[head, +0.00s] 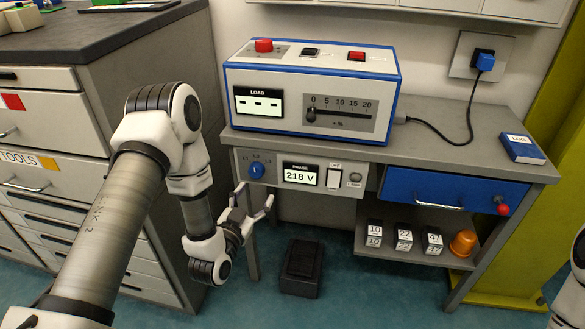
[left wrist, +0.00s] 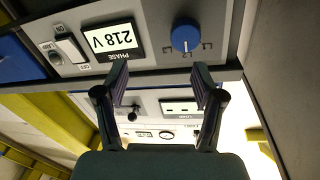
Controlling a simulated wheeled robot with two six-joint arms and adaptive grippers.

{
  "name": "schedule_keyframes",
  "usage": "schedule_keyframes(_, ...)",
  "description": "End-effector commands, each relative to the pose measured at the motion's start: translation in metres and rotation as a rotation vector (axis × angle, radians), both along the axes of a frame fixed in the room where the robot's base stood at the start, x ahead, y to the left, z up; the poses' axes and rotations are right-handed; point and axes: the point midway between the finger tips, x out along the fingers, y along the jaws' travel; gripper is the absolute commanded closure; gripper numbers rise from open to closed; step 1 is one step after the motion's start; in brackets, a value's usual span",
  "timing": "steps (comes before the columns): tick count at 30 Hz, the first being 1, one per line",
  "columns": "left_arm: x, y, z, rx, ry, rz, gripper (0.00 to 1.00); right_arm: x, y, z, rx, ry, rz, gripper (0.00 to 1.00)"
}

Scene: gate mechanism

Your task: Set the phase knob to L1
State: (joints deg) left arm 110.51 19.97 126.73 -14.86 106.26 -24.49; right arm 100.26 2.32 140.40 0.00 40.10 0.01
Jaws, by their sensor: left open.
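The blue phase knob (head: 256,169) sits on the grey front panel (head: 236,160) under the bench top, left of the PHASE display (head: 300,174) reading 218 V. In the left wrist view, upside down, the knob (left wrist: 185,38) has labels around it; its white mark appears to face the middle one. My left gripper (head: 254,203) is open and empty, just below and in front of the knob. Its fingertips (left wrist: 160,80) are apart and not touching the knob. My right gripper is out of view.
An ON/OFF switch (head: 334,178) is right of the display. The bench (head: 420,150) carries a load box (head: 310,62) with a blue-trimmed case. A blue drawer (head: 440,190) is at right. A tool cabinet (head: 90,150) stands left, behind my left arm. A black box (head: 301,268) is on the floor.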

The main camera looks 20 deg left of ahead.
Motion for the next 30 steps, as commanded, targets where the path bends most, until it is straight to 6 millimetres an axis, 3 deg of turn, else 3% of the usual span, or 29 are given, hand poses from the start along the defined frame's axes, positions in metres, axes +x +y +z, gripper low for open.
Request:
schedule_keyframes(1,-0.006,0.017,0.004,-0.019,0.007,0.038,0.31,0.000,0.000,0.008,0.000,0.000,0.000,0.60)
schedule_keyframes(5,-0.013,0.039,0.002,-0.041,0.014,0.091,0.31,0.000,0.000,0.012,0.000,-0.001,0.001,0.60)
schedule_keyframes(8,-0.006,0.040,0.001,-0.040,0.013,0.092,0.31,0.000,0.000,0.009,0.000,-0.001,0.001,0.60)
schedule_keyframes(18,0.054,0.050,-0.001,-0.041,0.012,0.091,0.31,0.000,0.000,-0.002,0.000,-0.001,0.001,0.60)
schedule_keyframes(28,0.063,0.051,0.001,-0.042,0.015,0.091,0.31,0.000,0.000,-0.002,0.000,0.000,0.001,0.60)
schedule_keyframes(30,0.063,0.051,0.001,-0.042,0.015,0.091,0.56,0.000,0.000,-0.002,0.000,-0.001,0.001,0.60)
